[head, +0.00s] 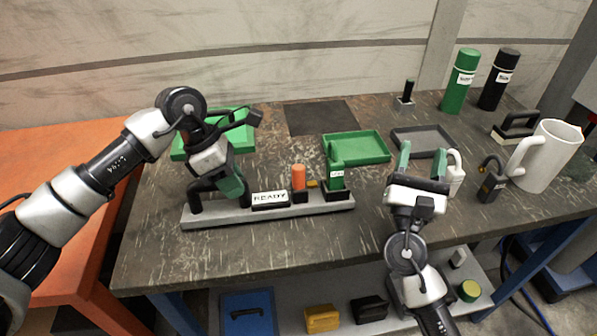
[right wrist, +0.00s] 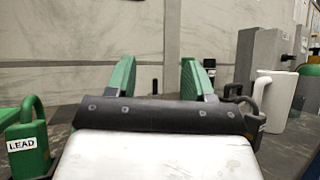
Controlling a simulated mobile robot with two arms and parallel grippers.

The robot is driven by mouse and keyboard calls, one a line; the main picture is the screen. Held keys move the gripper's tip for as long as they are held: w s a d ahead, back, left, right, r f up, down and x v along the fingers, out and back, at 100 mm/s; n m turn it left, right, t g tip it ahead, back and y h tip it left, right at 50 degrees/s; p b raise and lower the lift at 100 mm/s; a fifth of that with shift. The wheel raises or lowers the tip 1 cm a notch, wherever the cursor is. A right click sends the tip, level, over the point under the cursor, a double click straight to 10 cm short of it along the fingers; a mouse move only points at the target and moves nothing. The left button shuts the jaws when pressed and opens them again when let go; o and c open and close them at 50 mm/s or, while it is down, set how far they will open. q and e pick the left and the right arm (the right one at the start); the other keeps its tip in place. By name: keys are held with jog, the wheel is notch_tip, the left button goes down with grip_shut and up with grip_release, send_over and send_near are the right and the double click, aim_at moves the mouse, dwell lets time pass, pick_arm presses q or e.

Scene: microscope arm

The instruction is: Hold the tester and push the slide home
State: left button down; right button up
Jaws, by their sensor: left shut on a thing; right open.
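The tester is a long grey bar (head: 270,213) on the table, with a black handle (head: 196,196) at its left end and a READY plate (head: 270,199). An orange upright knob (head: 299,177), apparently the slide's, stands on a black block right of the plate. A green padlock-like piece labelled LEAD (head: 336,180) stands at the bar's right end; it also shows in the right wrist view (right wrist: 22,146). My left gripper (head: 235,188) is shut on the handle, partly hiding it. My right gripper (head: 422,160) is open and empty, right of the tester.
A green tray (head: 372,148) and a grey tray (head: 423,142) lie behind. Green (head: 459,82) and black (head: 500,80) bottles stand at the back. The front table strip is clear.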

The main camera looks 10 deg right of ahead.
jog(key=s+a+n+y, duration=0.2)
jog(key=a+n, duration=0.1)
jog(key=a, duration=0.5)
jog(key=n+g+y, duration=0.1)
jog(key=g+y, duration=0.4)
jog(key=y, duration=0.1)
send_near(299, 179)
jog(key=shift+s+d+r, duration=0.1)
jog(key=shift+s, duration=0.05)
jog(key=shift+w, duration=0.25)
jog(key=x, duration=1.1)
jog(key=shift+w, duration=0.2)
jog(key=shift+c, duration=0.5)
jog(key=shift+n, duration=0.3)
grip_shut()
